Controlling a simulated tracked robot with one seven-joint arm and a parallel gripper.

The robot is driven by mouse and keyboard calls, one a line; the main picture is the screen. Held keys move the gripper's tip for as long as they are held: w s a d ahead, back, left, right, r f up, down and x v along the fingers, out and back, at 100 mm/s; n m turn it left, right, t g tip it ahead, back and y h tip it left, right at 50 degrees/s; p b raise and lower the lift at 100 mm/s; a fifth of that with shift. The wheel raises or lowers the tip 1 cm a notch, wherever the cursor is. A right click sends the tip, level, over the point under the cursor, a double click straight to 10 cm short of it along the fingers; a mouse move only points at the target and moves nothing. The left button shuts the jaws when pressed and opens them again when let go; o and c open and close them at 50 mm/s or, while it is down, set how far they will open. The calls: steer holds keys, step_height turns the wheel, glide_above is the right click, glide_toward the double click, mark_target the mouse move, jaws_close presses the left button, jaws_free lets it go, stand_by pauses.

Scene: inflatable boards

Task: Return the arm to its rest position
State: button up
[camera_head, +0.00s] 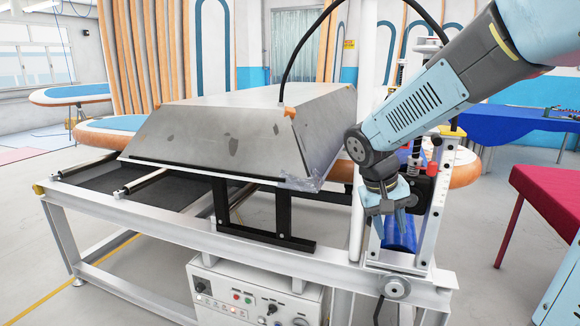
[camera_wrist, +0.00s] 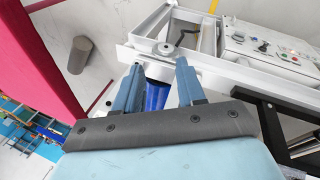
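My light-blue arm (camera_head: 420,105) reaches in from the upper right in the head view and bends down at its wrist joint. My gripper (camera_head: 388,222) points down at the machine's right end, in front of a blue roller (camera_head: 402,242). In the wrist view my gripper (camera_wrist: 159,67) has its two blue fingers apart. The blue roller (camera_wrist: 157,96) shows in the gap between them, beyond the fingers. I see nothing held, and I cannot tell whether a finger touches the roller.
A metal-hooded machine (camera_head: 230,135) on a white frame (camera_head: 150,225) fills the centre-left. A control box (camera_head: 250,295) sits below. A white post (camera_head: 361,120) stands close left of my gripper. A red-covered table (camera_head: 555,200) is at right, with open floor between.

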steer(key=s+r+t+y, duration=0.2)
steer(key=s+r, duration=0.2)
steer(key=s, duration=0.2)
steer(key=s+d+r+t+y, duration=0.1)
steer(key=s+r+t, duration=0.1)
steer(key=s+r, duration=0.2)
steer(key=s, duration=0.3)
steer(key=shift+s+d+r+t+y, duration=0.15)
steer(key=shift+d+r+t+y, duration=0.15)
steer(key=shift+t+y, duration=0.1)
stand_by(0.6)
